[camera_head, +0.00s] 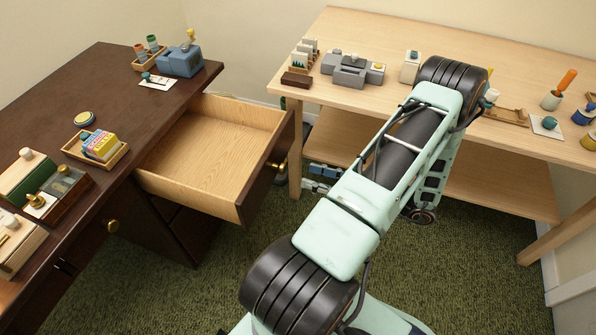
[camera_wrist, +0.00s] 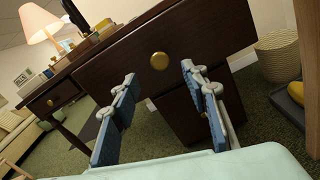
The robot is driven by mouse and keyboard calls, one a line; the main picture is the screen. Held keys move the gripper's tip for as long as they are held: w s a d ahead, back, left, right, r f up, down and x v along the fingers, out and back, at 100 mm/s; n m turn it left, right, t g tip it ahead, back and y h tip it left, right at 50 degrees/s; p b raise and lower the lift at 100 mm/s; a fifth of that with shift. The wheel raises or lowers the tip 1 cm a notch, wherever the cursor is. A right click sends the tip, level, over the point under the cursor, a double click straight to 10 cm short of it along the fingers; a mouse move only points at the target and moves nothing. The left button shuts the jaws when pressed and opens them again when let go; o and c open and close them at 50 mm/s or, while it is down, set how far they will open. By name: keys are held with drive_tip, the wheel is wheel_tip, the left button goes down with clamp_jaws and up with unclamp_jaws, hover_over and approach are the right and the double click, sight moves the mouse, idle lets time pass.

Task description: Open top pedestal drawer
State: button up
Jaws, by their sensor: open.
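The top pedestal drawer (camera_head: 207,150) is pulled well out of the dark brown desk (camera_head: 62,85) in the head view. Its pale wood inside is empty. Its dark front (camera_wrist: 205,38) fills the middle of the wrist view, with a round brass knob (camera_wrist: 159,61) on it. The knob also shows at the drawer front's edge in the head view (camera_head: 283,163). My gripper (camera_wrist: 158,72) is open in the wrist view, one blue-padded finger on each side of the knob, with visible gaps. I cannot make out the gripper in the head view.
A light wood workbench (camera_head: 480,65) with small items stands right of the desk, my arm passing over it in the picture. Trays and boxes lie on the desk. A woven basket (camera_wrist: 279,57) stands right of the pedestal. Green carpet (camera_head: 470,270) is clear at the right front.

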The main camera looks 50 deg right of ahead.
drive_tip(key=v, duration=0.5)
idle(0.5)
